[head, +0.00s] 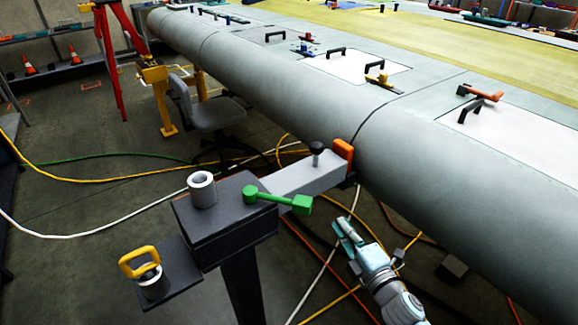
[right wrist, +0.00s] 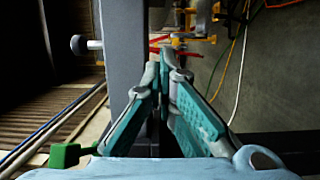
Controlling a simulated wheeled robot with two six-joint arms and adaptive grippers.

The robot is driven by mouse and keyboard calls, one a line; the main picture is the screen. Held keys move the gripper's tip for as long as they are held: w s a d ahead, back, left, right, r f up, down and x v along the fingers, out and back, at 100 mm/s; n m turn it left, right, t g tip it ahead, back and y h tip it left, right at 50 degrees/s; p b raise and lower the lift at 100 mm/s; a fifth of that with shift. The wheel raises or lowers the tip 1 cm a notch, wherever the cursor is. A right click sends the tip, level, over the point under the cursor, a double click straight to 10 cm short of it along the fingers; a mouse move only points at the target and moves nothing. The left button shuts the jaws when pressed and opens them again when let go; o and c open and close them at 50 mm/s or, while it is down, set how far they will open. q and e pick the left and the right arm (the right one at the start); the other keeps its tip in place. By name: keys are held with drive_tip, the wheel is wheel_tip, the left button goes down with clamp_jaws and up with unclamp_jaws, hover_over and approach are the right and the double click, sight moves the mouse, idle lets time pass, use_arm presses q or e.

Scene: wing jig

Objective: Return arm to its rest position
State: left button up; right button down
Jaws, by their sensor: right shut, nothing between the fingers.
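My right gripper (head: 349,232) shows in the head view at the lower middle, right of the dark jig stand (head: 228,222) and below the wing's leading edge. In the right wrist view its teal-padded fingers (right wrist: 162,68) come together at the tips, with nothing between them. The grey jig arm (head: 300,176) with its orange end pad (head: 343,150) lies above the gripper, toward the wing (head: 300,90). A green handle (head: 278,198) sits on the stand's side. My left gripper is out of view.
A yellow-handled pin (head: 140,262) stands on a small side plate. A grey cylinder (head: 202,188) tops the stand. Cables (head: 110,180) run over the floor. An office chair (head: 205,110) and a red tripod (head: 112,60) stand at the back left.

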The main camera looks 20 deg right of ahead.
drive_tip(key=s+d+f+m+g+h, duration=0.1)
drive_tip(key=s+d+f+m+g, duration=0.2)
drive_tip(key=f, duration=0.7)
drive_tip(key=s+d+f+m+g+h+p, duration=0.1)
drive_tip(key=s+f+m+g, duration=0.2)
drive_tip(key=s+f+m, duration=0.45)
drive_tip(key=s+d+f+m+g+h, duration=0.1)
drive_tip(key=s+d+f+m+g, duration=0.15)
drive_tip(key=f, duration=0.85)
drive_tip(key=s+a+f+m+g, duration=0.2)
drive_tip(key=s+f, duration=0.2)
drive_tip(key=s, duration=0.5)
drive_tip(key=s+a+f+m+g+p, duration=0.1)
drive_tip(key=s+a+f+g, duration=0.2)
drive_tip(key=s, duration=0.6)
drive_tip(key=s+a+f+m+g+y+p, duration=0.1)
drive_tip(key=s+a+f+m+g, duration=0.1)
drive_tip(key=s+f, duration=0.3)
drive_tip(key=s+g, duration=0.1)
drive_tip(key=s, duration=0.3)
drive_tip(key=shift+s+a+f+m, duration=0.2)
drive_tip(key=shift+a+f+m, duration=0.1)
